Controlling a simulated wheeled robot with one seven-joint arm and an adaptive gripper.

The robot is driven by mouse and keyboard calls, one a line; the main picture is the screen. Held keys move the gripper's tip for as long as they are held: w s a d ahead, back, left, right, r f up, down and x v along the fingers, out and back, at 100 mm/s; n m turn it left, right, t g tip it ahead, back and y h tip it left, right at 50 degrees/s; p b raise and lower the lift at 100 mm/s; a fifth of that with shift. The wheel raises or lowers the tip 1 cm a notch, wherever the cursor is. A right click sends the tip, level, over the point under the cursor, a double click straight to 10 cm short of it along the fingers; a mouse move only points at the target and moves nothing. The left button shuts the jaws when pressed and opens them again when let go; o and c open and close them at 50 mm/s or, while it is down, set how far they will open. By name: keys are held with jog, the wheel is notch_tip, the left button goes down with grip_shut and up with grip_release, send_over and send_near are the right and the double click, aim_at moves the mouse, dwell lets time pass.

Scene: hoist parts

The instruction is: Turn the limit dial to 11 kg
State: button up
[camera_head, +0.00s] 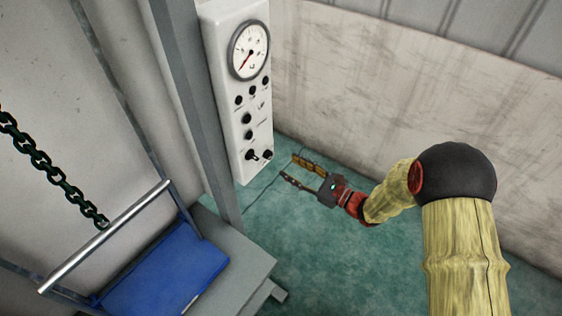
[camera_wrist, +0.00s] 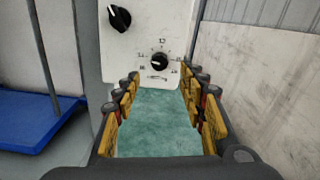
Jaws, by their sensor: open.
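The white control panel (camera_head: 243,100) stands upright on a grey post. Near its lower edge a black round dial (camera_wrist: 159,61) has a ring of small figures around it in the wrist view, too small to read surely. This dial (camera_head: 267,154) is at the panel's bottom right in the head view. My gripper (camera_head: 291,167) is open and empty, to the right of the panel's lower end. In the wrist view, the yellow-padded fingers (camera_wrist: 160,76) lie on both sides below the dial, apart from it. I cannot tell the dial's exact setting.
A black pointer knob (camera_wrist: 120,18) sits left of the dial. A round gauge (camera_head: 249,50) and several small black knobs are higher on the panel. A blue platform (camera_head: 165,272) and a dark chain (camera_head: 45,168) are at left. A pale wall (camera_head: 400,95) stands to the right.

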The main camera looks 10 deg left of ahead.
jog(key=shift+v, duration=2.15)
jog(key=s+a+f+n+g+h, duration=0.15)
jog(key=s+f+n+g, duration=0.4)
jog(key=s, duration=0.55)
jog(key=s+d+r+n+g+h, duration=0.3)
jog(key=s+d+n+g+h, duration=0.25)
jog(key=s, duration=0.35)
jog(key=s+d+r+n+t+h, duration=0.2)
jog(key=d+r+n+h, duration=0.2)
jog(key=d, duration=0.4)
jog(key=s+d+r+n+t+h, duration=0.2)
jog(key=d+r+n+h, duration=0.15)
jog(key=d, duration=0.35)
jog(key=s+d+r+n+t+h, duration=0.1)
jog(key=d+r+t, duration=0.1)
jog(key=r, duration=0.5)
jog(key=d+r+n+t+h, duration=0.1)
jog(key=d+r+t, duration=0.2)
jog(key=r, duration=0.4)
jog(key=shift+s+d+r+t, duration=0.3)
jog(key=shift+s+d, duration=0.1)
jog(key=shift+d, duration=0.4)
